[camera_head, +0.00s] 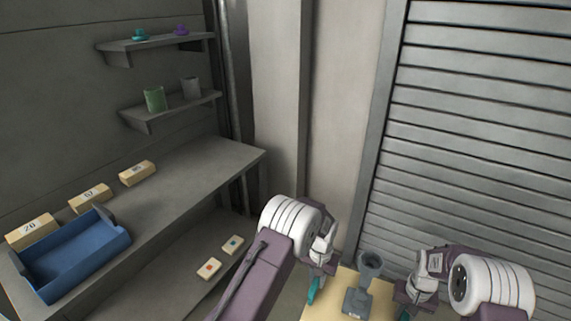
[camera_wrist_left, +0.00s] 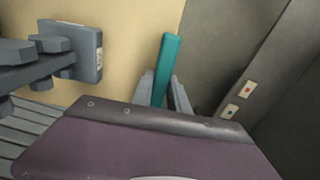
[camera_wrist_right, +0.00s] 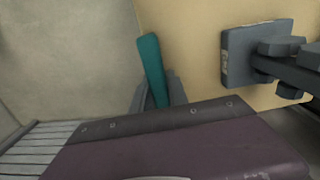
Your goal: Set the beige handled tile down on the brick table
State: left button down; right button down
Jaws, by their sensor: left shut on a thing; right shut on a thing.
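The beige tile (camera_head: 336,299) shows at the bottom of the head view between my two grippers, its near part cut off by the frame. It also shows in the left wrist view (camera_wrist_left: 135,40) and the right wrist view (camera_wrist_right: 195,60). My left gripper (camera_head: 317,274) is shut on a teal handle (camera_wrist_left: 168,62) at the tile's left side. My right gripper (camera_head: 406,299) is shut on the other teal handle (camera_wrist_right: 152,62) at the right side. I cannot identify the brick table in these views.
A grey bench (camera_head: 185,180) along the left wall holds a blue tray (camera_head: 75,258) and numbered tan blocks (camera_head: 90,198). Two small cards (camera_head: 209,268) lie on a lower surface. A slatted shutter (camera_head: 480,130) stands behind at right.

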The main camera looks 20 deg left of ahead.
aim_at(175, 192)
jog(key=i+u, duration=0.25)
jog(key=i, duration=0.6)
jog(key=i+u, duration=0.25)
jog(key=i, duration=0.55)
jog(key=i+u, duration=0.2)
jog(key=u, duration=2.1)
